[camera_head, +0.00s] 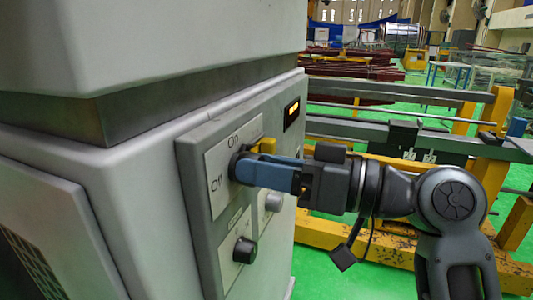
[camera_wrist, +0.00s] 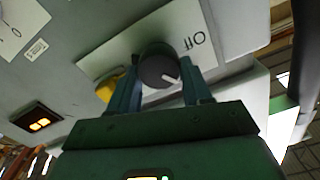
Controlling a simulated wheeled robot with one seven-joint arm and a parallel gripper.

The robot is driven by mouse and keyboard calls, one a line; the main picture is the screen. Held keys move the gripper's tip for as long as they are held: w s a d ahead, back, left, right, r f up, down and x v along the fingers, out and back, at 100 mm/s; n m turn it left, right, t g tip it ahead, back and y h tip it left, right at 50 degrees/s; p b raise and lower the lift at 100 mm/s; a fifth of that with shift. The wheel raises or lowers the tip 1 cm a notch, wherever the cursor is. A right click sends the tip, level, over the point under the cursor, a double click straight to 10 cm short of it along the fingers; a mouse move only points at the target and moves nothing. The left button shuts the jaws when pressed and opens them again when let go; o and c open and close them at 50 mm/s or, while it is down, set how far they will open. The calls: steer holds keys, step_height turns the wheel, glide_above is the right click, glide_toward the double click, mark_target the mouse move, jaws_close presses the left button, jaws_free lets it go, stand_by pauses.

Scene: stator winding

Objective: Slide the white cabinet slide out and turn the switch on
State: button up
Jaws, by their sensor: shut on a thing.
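The white cabinet (camera_head: 120,140) fills the left of the head view, with a grey control panel (camera_head: 192,170) on its face. The switch is a round black knob (camera_wrist: 158,68) on a plate (camera_head: 219,190) marked On above and Off at the left. My gripper (camera_head: 242,167) reaches in from the right, and its blue fingers are shut on the knob, one on either side in the wrist view (camera_wrist: 160,80). The knob's white pointer mark shows near the fingers. The fingers mostly hide the knob in the head view. I cannot tell which part is the slide.
A yellow piece (camera_head: 264,146) sits beside the knob, close to the fingers. A lit display (camera_head: 292,111) is above. A lower black knob (camera_head: 245,250) and a grey knob (camera_head: 273,202) are below. Yellow and grey rails (camera_head: 400,95) stand behind my arm on the green floor.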

steer(key=shift+w+m+p, duration=0.1)
steer(key=shift+m+p, duration=2.4)
steer(key=shift+m, duration=0.8)
steer(key=shift+f, duration=0.15)
steer(key=o, duration=1.1)
steer(key=shift+c, duration=0.2)
steer(key=shift+d, duration=0.1)
steer(key=b+v, duration=0.1)
steer(key=v, duration=0.6)
steer(key=shift+d+b, duration=0.3)
steer(key=shift+b, duration=0.05)
